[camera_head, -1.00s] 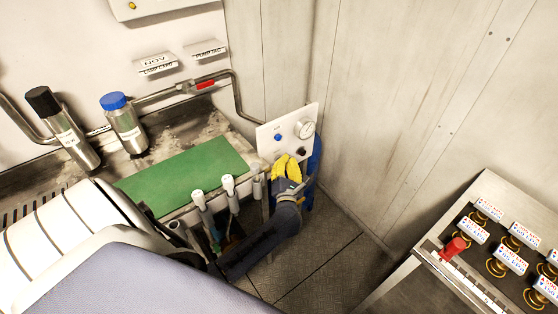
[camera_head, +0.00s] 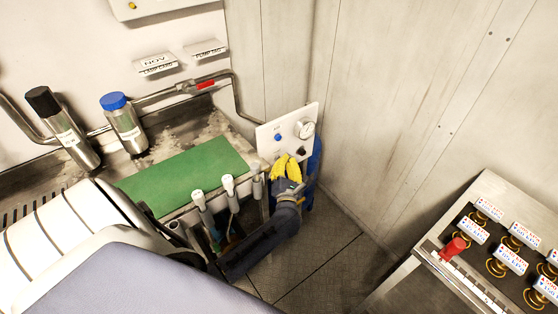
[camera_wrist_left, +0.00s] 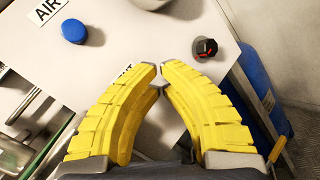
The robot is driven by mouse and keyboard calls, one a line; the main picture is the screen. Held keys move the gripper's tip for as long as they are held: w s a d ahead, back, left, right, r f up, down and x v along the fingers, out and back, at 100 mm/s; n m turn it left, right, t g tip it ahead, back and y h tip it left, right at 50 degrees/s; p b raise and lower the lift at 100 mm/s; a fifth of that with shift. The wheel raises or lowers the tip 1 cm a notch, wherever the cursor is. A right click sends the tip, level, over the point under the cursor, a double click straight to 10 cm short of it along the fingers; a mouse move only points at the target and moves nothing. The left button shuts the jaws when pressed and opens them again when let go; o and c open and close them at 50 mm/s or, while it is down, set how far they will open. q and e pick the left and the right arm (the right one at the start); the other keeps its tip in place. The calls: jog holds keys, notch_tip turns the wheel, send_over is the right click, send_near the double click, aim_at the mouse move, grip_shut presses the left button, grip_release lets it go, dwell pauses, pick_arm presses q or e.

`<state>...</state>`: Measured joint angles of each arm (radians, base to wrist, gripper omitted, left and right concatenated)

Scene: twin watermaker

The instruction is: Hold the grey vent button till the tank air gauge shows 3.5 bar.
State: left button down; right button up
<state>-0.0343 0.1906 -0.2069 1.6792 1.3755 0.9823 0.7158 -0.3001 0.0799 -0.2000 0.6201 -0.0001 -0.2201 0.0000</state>
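A white panel (camera_head: 268,146) stands in the corner at the end of the bench. It bears a round gauge (camera_head: 305,129), a blue button (camera_head: 278,137) under an AIR label, and a black knob with red marks (camera_wrist_left: 205,49). The gauge is too small to read in the head view and only its edge shows in the wrist view. My left gripper (camera_head: 286,158) has its yellow fingertips at the lower part of the panel. In the wrist view the fingertips (camera_wrist_left: 160,69) almost meet, over a partly covered label ending in NT. The grey vent button is hidden, so contact cannot be told.
A green mat (camera_head: 185,175) lies on the metal bench, with a blue-capped bottle (camera_head: 126,125) and a black-capped bottle (camera_head: 68,130) behind it. Grey-white handles (camera_head: 229,187) stand at its front edge. A blue cylinder (camera_wrist_left: 258,85) is beside the panel. A console (camera_head: 480,240) stands at right.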

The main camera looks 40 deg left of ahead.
pick_arm(q)
jog(key=shift+d, duration=0.15)
dwell(0.8)
jog(key=shift+s+d, duration=0.25)
jog(key=shift+d, duration=0.4)
jog(key=shift+d, duration=0.1)
jog(key=d, duration=0.1)
jog(key=s+d, duration=0.1)
jog(key=d, duration=0.2)
jog(key=shift+s+d, duration=0.3)
dwell(0.7)
